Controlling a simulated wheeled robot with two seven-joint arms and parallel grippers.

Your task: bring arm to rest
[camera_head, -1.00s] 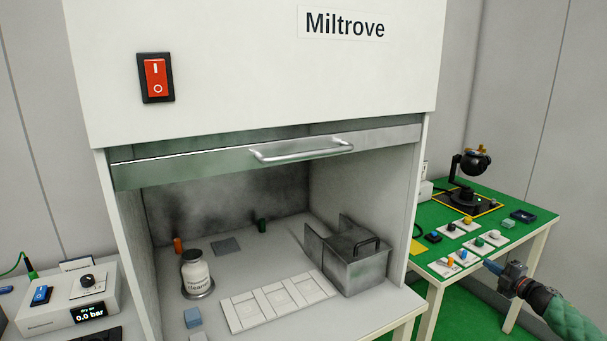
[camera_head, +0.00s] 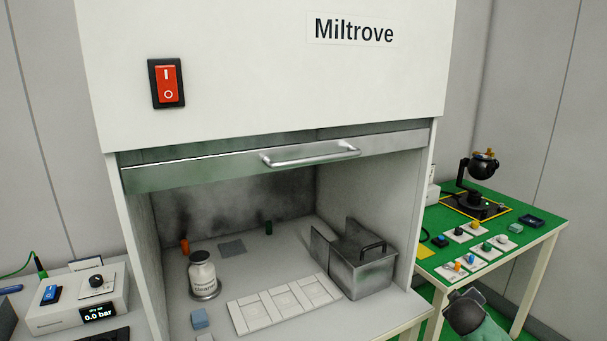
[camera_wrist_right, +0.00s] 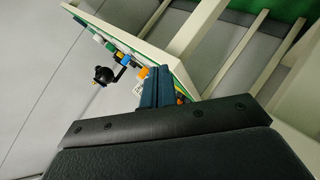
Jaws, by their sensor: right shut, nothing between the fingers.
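My right arm comes in at the lower right of the head view, with its wrist and gripper (camera_head: 466,312) in front of the green table's near edge. The fingers are hard to make out there. In the right wrist view the blue fingers of my right gripper (camera_wrist_right: 160,86) are together, with nothing between them. They point toward the edge of the green-topped table (camera_wrist_right: 172,62), seen tilted; whether they touch it I cannot tell. My left gripper is in neither view.
A white cabinet (camera_head: 260,75) marked Miltrove has its sash (camera_head: 220,165) raised. Inside are a jar (camera_head: 203,277), a metal box (camera_head: 365,277) and white plates (camera_head: 285,305). The green table (camera_head: 525,237) at right bears a dark gimbal device (camera_head: 475,185) and several small coloured parts. A pressure unit (camera_head: 75,305) stands left.

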